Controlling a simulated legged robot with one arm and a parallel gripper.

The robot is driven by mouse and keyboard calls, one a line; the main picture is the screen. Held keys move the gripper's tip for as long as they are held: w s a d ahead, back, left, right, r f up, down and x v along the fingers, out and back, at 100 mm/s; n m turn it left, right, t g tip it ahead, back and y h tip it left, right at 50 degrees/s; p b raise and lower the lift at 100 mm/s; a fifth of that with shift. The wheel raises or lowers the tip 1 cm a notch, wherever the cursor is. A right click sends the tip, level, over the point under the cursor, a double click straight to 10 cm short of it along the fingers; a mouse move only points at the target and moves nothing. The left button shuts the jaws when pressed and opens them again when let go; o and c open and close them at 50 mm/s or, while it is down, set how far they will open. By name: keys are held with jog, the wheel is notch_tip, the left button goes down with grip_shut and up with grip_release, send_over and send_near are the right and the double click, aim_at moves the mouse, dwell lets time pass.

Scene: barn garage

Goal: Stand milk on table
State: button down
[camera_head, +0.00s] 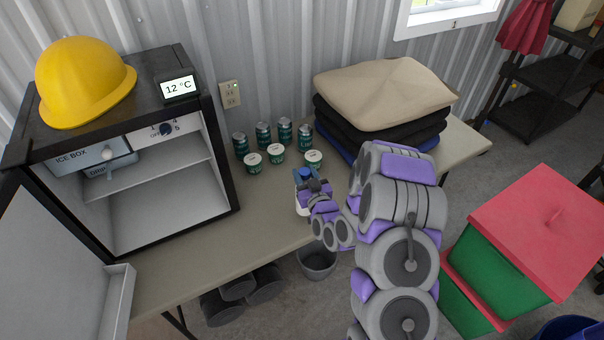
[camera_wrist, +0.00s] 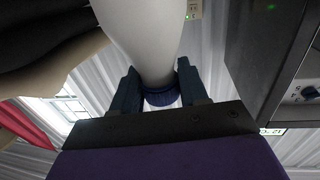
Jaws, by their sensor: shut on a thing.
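The milk is a white bottle with a blue cap. My gripper (camera_head: 312,188) is shut on it near the cap, at the front edge of the table (camera_head: 205,248). In the head view only a strip of the white body (camera_head: 300,209) shows beside my gripper, with the cap side up, roughly upright. In the wrist view the bottle (camera_wrist: 148,35) sits between the two dark fingers of my gripper (camera_wrist: 160,88), with its blue cap between them. I cannot tell whether the bottle's base touches the table.
Several green cans (camera_head: 263,134) and white-lidded tubs (camera_head: 277,154) stand behind my gripper. Folded cloths (camera_head: 385,95) are stacked at the right. An open fridge (camera_head: 165,205) stands at the left, with a yellow helmet (camera_head: 82,80) on top. Bare tabletop lies between the fridge and my gripper.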

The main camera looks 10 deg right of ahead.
jog(key=shift+w+d+f+b, duration=0.1)
jog(key=shift+w+f+b, duration=0.3)
jog(key=shift+w+f, duration=0.45)
jog(key=shift+w+a+f+b, duration=0.1)
jog(key=shift+w+f+b, duration=0.4)
jog(key=shift+w, duration=0.55)
jog(key=shift+w+d+f+b, duration=0.1)
jog(key=shift+w+f+b, duration=0.25)
jog(key=shift+w+f, duration=0.5)
jog(key=c, duration=0.6)
grip_release()
jog(key=shift+r, duration=0.2)
jog(key=shift+s+d+p, duration=0.3)
jog(key=shift+s+p, duration=0.45)
jog(key=shift+s, duration=1.2)
jog(key=shift+s+d+p, duration=0.35)
jog(key=shift+s+p, duration=0.4)
jog(key=shift+s, duration=1.25)
jog(key=shift+s+d+p, duration=0.3)
jog(key=shift+s+p, duration=0.45)
jog(key=shift+s, duration=1.2)
